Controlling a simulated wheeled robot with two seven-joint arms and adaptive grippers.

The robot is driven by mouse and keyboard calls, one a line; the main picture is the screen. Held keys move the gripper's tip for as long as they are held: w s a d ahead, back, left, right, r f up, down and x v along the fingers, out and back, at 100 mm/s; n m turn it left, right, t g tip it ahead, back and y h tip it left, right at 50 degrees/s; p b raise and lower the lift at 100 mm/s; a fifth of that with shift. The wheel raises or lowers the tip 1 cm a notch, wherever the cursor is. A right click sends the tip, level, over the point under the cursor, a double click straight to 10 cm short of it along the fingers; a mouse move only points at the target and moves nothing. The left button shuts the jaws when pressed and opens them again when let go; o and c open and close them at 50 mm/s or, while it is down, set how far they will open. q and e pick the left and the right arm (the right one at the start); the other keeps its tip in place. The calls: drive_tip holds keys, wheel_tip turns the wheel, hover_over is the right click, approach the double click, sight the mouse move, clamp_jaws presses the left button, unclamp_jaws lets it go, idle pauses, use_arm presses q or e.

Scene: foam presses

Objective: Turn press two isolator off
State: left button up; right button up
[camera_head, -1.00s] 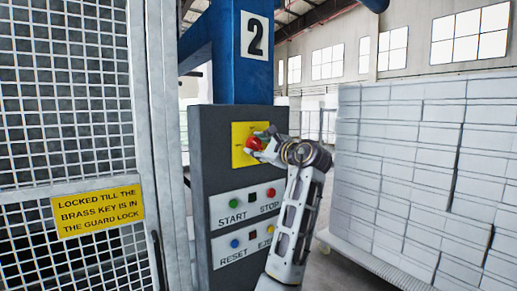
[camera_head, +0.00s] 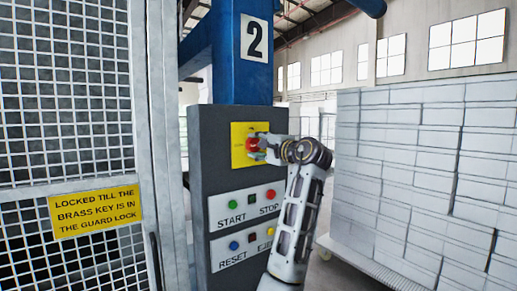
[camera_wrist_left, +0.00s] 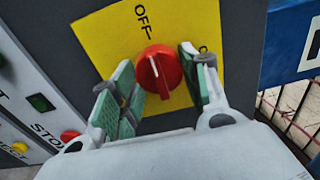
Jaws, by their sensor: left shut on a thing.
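The press two isolator is a round red knob (camera_head: 253,144) on a yellow plate (camera_head: 238,157), high on the dark grey control panel below the number 2. In the left wrist view the red knob (camera_wrist_left: 159,71) has a white line that points roughly at the OFF mark on the yellow plate (camera_wrist_left: 110,35). A second label at the plate's right is mostly hidden by a finger. My left gripper (camera_head: 264,150) is shut on the knob, with its green-padded fingers (camera_wrist_left: 160,92) on either side of it. My right gripper is not in view.
Below the knob are START and STOP buttons (camera_head: 252,201) and a RESET row (camera_head: 236,250), partly behind my arm. A mesh guard (camera_head: 65,110) with a yellow sign (camera_head: 97,211) stands at left. Stacked white blocks (camera_head: 420,170) fill the right.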

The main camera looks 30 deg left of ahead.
use_arm(q)
drive_tip(key=shift+f, duration=0.1)
idle(0.4)
drive_tip(key=o, duration=1)
drive_tip(key=shift+s+d, duration=0.1)
drive_tip(key=shift+d, duration=0.05)
drive_tip(key=v, duration=1.1)
drive_tip(key=shift+s+d, duration=0.15)
drive_tip(key=shift+d, duration=0.15)
